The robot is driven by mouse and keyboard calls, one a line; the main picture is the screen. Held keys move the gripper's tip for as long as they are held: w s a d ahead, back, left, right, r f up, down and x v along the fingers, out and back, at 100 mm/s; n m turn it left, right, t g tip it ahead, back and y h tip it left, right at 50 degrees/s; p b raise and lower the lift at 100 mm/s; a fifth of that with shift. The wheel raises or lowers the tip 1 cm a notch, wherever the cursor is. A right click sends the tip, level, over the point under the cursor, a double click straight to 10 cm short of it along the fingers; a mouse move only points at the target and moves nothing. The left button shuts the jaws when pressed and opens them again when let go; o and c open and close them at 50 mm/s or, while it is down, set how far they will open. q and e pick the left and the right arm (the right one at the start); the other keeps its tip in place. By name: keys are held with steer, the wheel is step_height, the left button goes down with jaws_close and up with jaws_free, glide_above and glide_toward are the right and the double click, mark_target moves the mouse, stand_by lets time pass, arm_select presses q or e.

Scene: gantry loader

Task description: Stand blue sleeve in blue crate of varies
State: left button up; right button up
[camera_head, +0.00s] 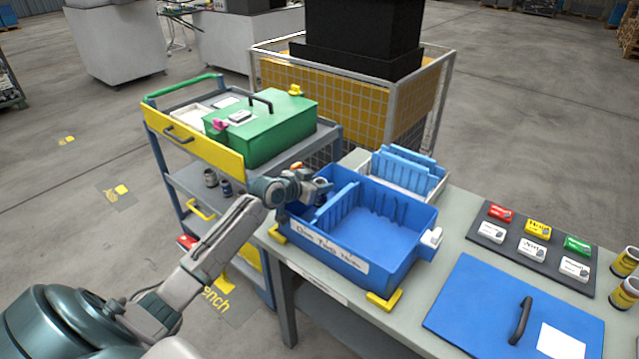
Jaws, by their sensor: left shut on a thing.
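The blue crate (395,268) stands open on the bench, with a white label on its front wall. An upright blue divider (336,208) parts a narrow left compartment from a wide one on the right. My left gripper (318,188) is over the crate's back left corner, beside the divider. It is shut on a small dark blue thing, which looks like the blue sleeve (323,184); the jaws hide most of it. I cannot tell whether it touches the crate floor. My right gripper is out of view.
A grey tray (408,190) with blue dividers stands behind the crate. A blue lid (480,305) with a black handle lies on the right. A dark mat (500,240) holds coloured and white blocks. A trolley with a green box (265,125) stands at the left.

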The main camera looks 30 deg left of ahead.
arm_select(q)
steer(key=shift+f, duration=0.15)
steer(key=o, duration=1.2)
steer(key=shift+r, duration=0.25)
steer(key=v, duration=1.2)
steer(key=shift+r, duration=0.4)
